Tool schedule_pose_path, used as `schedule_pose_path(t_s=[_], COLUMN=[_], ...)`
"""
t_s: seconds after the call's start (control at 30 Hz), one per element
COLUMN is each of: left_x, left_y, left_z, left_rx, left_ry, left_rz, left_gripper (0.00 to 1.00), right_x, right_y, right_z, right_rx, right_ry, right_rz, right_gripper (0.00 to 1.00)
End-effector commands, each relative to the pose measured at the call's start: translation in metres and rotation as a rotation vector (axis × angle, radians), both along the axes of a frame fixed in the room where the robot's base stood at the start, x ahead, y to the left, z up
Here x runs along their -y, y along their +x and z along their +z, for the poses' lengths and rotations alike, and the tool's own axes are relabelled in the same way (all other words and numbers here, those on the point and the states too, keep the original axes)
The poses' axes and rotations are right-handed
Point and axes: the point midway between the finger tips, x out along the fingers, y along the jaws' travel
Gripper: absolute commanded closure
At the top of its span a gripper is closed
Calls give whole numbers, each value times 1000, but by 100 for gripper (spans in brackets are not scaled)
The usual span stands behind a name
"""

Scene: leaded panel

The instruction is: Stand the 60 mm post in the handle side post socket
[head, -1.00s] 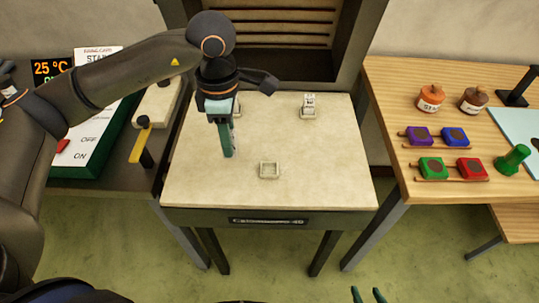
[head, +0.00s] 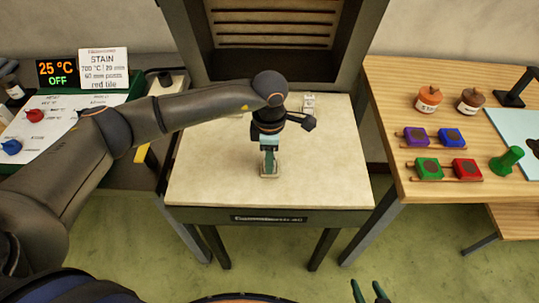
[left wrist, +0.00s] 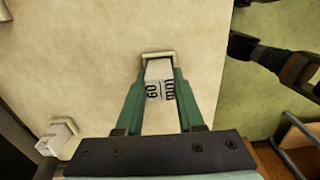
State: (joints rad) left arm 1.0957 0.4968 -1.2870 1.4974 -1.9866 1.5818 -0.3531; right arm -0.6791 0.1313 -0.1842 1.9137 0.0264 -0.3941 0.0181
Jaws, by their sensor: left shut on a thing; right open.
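The white 60 mm post (left wrist: 158,72) shows in the left wrist view, with "60 mm" printed on it, between the green fingers of my left gripper (left wrist: 158,97). My left gripper (head: 269,165) is shut on it, pointing down over the front of the pale shelf. The front socket (head: 269,175), a small pale square frame, lies directly beneath; its rim (left wrist: 158,55) shows around the post's far end. I cannot tell whether the post is fully seated. My right gripper (head: 370,292) is open and empty at the bottom edge of the head view.
Another white post (head: 309,103) stands in a socket at the back right of the pale shelf (head: 215,180). The kiln opening (head: 270,62) is behind. A wooden table (head: 400,95) with jars and coloured blocks is at right, a control panel (head: 50,125) at left.

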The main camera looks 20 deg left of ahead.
Motion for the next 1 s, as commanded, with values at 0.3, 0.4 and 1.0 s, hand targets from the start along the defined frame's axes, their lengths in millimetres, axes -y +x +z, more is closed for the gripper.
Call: schedule_pose_path(t_s=[0.3, 0.4, 1.0], left_x=[0, 0, 0], left_y=[0, 0, 1], left_z=[-3, -2, 23], left_rx=[1, 1, 6], left_ry=[0, 0, -2], left_rz=[0, 1, 1], left_gripper=[56, 45, 33], right_x=[0, 0, 0], right_y=[0, 0, 0], right_z=[-4, -4, -5], right_rx=[-1, -1, 1], right_ry=[0, 0, 0], right_rz=[0, 0, 0], right_gripper=[45, 45, 45])
